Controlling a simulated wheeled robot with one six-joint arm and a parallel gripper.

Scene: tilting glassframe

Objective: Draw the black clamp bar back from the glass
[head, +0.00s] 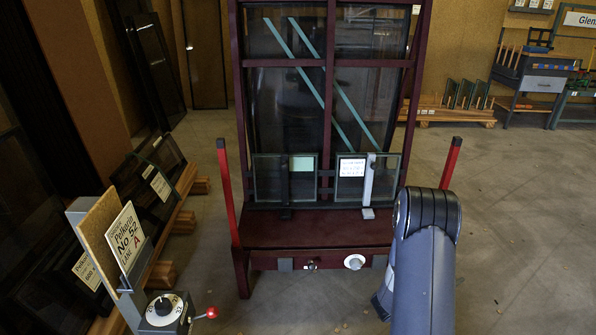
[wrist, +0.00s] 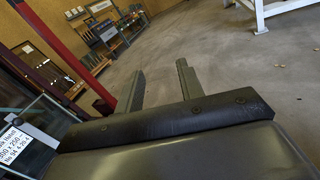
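The black clamp bar (head: 286,184) stands upright in front of the left small glass pane (head: 269,180), low on the dark red frame. From the head view I cannot tell whether it touches the glass. A light grey bar (head: 368,182) stands in front of the right small glass pane (head: 389,172), which has a white label. My gripper (wrist: 161,82) shows in the wrist view with its two fingers apart and nothing between them. It points over open floor, away from the panes. In the head view my arm is at the right and its fingers are hidden.
Red posts (head: 229,192) (head: 451,162) rise at both sides of the frame's base (head: 318,228). A control stand with a dial (head: 162,309) and red-knobbed lever is at front left. Framed panes (head: 152,184) lean at left. Floor right of the frame is clear.

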